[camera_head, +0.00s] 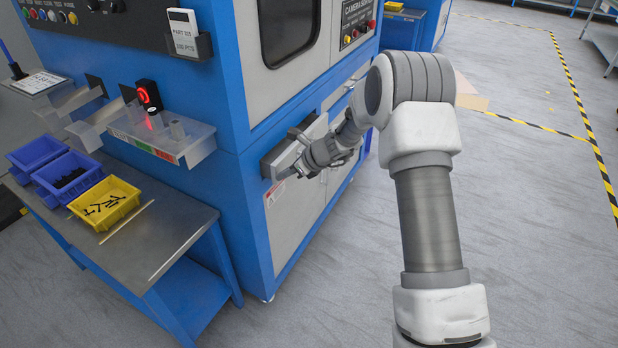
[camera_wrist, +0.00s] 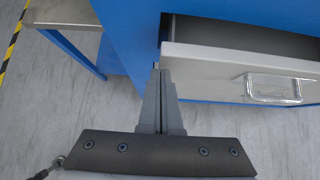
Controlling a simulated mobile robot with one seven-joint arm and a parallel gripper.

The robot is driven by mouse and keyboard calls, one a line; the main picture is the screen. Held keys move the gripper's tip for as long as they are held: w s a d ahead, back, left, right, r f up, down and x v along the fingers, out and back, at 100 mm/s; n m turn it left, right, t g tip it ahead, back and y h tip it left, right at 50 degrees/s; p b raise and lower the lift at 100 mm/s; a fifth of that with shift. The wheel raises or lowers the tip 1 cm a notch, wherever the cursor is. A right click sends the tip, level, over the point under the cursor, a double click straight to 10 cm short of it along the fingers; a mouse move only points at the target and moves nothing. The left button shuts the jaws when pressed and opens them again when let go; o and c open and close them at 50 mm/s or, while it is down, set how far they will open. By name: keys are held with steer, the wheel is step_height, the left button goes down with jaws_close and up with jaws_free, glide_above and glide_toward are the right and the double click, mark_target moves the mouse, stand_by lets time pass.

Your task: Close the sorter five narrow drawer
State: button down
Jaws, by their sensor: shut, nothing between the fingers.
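The narrow drawer (camera_head: 279,158) sticks out from the blue and grey machine in the head view, so it stands partly open. In the wrist view its pale front (camera_wrist: 205,57) stands away from the blue body, and the dark inside shows behind it. A clear bar handle (camera_wrist: 272,90) is on the front, to the right of my fingers. My gripper (camera_wrist: 161,72) is shut and empty, with its tips by the left end of the drawer front; I cannot tell if they touch. In the head view my gripper (camera_head: 300,168) is beside the drawer, partly hidden by my wrist.
The machine's blue body (camera_head: 210,105) stands behind the drawer. A metal-topped table (camera_head: 165,235) with blue bins (camera_head: 70,178) and a yellow bin (camera_head: 105,205) is to the left. The grey floor to the right is mostly clear, with yellow-black tape (camera_head: 580,95).

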mark_target(264, 165)
steer(key=w+a, duration=0.1)
steer(key=w+a+p, duration=0.1)
steer(key=a, duration=0.1)
steer(key=w+a, duration=0.1)
steer(key=a, duration=0.1)
steer(key=shift+w+a+p, duration=0.1)
steer(key=shift+w+p, duration=0.1)
steer(key=shift+p, duration=0.2)
steer(key=shift+w+a+r, duration=0.1)
steer(key=shift+w+a, duration=0.1)
steer(key=shift+a+r, duration=0.1)
